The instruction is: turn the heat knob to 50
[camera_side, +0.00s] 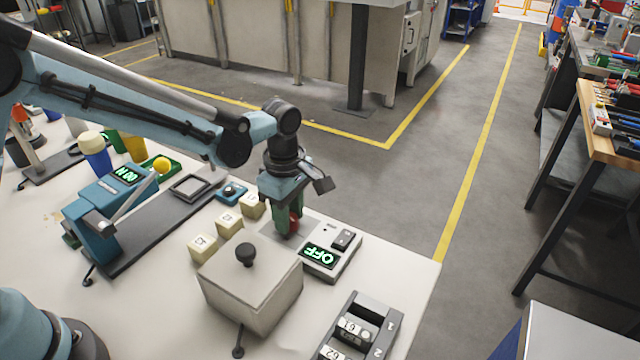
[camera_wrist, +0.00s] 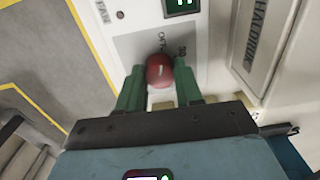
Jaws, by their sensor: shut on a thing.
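The heat knob is red. It shows in the wrist view (camera_wrist: 160,71) between the two green fingers of my gripper (camera_wrist: 160,78), which is shut on it. A small pale mark shows on the knob, and printed labels, one reading OFF, stand just beyond it. In the side view my gripper (camera_side: 289,222) points down at the panel box, and only part of the red knob (camera_side: 294,224) shows beside a finger. The panel's green display (camera_side: 320,255) reads OFF, upside down in that view. The wrist view cuts off most of the display (camera_wrist: 180,3).
A grey lidded box (camera_side: 250,290) with a black handle stands close in front of the panel. Several cream blocks (camera_side: 229,224) lie to the left. A dark counter unit (camera_side: 360,330) is near the front. A black switch (camera_side: 346,240) is on the panel. The table edge is to the right.

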